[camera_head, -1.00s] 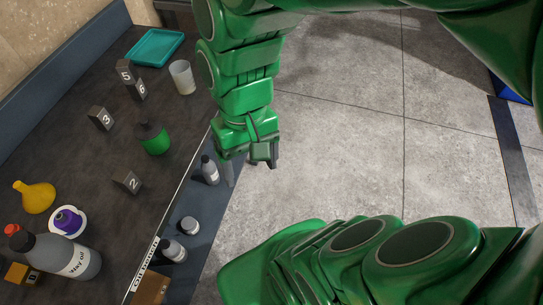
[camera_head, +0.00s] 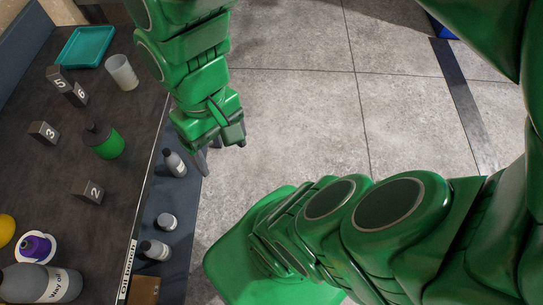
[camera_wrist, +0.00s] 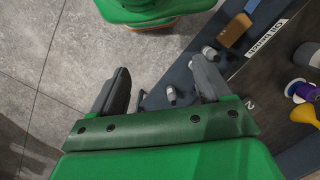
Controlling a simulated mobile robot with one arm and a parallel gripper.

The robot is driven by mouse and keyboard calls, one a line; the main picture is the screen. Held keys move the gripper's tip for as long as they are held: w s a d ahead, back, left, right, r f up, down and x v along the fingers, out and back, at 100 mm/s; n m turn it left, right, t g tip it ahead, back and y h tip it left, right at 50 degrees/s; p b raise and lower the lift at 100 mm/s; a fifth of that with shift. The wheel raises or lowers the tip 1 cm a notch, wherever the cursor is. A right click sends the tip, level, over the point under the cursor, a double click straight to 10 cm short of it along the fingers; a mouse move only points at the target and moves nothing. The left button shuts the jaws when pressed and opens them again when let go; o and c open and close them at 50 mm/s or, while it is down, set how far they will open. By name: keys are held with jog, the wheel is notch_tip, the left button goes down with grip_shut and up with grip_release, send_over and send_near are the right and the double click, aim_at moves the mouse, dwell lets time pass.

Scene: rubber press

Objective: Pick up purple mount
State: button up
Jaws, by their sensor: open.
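The purple mount (camera_head: 36,246) sits on a white round base on the dark bench at the lower left of the head view. It also shows at the right edge of the wrist view (camera_wrist: 300,90). My gripper (camera_head: 212,150) is open and empty. It hangs beyond the bench's edge, up and to the right of the mount and well apart from it. In the wrist view its two fingers (camera_wrist: 160,88) stand wide apart over the floor and the lower shelf.
The grey Way oil bottle (camera_head: 45,284) stands just in front of the mount. A yellow funnel (camera_head: 6,229) is beside it. Number blocks, including 2 (camera_head: 91,192), a green can (camera_head: 104,140), a clear cup (camera_head: 122,72) and a teal tray (camera_head: 86,47) stand farther back. Small bottles (camera_head: 155,250) occupy the lower shelf.

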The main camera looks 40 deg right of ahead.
jog(key=shift+w+d+m+h, duration=0.1)
jog(key=shift+d+m+h, duration=0.2)
jog(key=shift+d, duration=0.6)
jog(key=m+g+y, duration=0.5)
jog(key=m+y, duration=0.6)
send_near(32, 239)
jog(key=x, duration=0.4)
jog(key=shift+f, duration=0.1)
jog(key=shift+a+g, duration=0.15)
jog(key=shift+g, duration=0.15)
jog(key=shift+x, duration=3.9)
jog(key=c, duration=1.2)
